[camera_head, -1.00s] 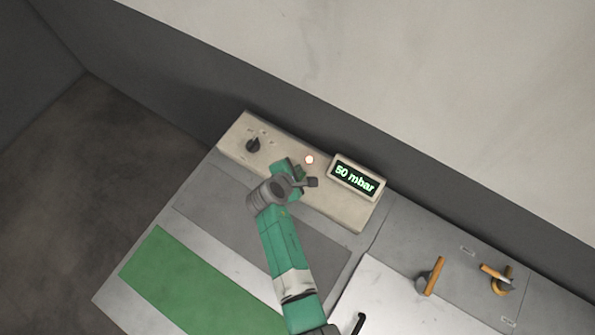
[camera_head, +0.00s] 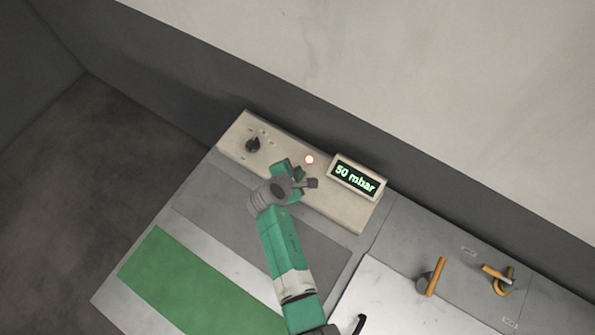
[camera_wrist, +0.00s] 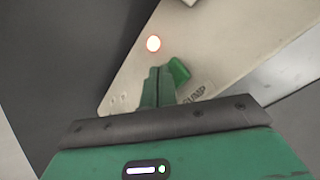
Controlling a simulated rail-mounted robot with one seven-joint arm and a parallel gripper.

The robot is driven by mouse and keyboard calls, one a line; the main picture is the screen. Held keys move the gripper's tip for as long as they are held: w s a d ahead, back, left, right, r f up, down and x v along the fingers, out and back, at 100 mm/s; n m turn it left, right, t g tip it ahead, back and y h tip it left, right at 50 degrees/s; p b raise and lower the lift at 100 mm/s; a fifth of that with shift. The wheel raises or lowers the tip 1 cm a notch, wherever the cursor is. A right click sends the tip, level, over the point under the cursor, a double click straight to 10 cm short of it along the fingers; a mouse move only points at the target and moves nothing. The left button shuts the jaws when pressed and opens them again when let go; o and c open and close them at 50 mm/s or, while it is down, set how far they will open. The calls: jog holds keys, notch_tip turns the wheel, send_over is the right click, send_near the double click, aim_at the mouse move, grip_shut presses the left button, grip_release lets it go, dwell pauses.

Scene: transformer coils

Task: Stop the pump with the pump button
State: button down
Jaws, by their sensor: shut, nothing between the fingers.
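The green pump button (camera_wrist: 179,71) shows in the wrist view on the beige panel, beside a partly visible printed label (camera_wrist: 196,92) ending in "UMP". My gripper (camera_wrist: 158,72) is shut and empty, its green fingertips immediately left of the button in that view. I cannot tell whether they touch it. In the head view my arm's end is over the front of the beige panel (camera_head: 350,213) and covers much of the button area. The display (camera_head: 355,178) reads "50 mbar". A round indicator lamp (camera_head: 309,160) glows pale orange-white; it also shows in the wrist view (camera_wrist: 153,44).
A black rotary knob (camera_head: 253,145) sits at the panel's left end. Orange-handled fittings (camera_head: 436,277) stand on the grey surface to the right. A green mat area (camera_head: 190,280) lies clear at the front left. A dark wall runs behind the panel.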

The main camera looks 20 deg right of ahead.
jog(key=shift+f+b, duration=0.4)
jog(key=shift+f, duration=0.15)
jog(key=shift+r, duration=0.1)
dwell(0.3)
jog(key=shift+r+p, duration=0.9)
jog(key=shift+p, duration=0.15)
notch_tip(320, 180, up, 6)
jog(key=p, duration=0.6)
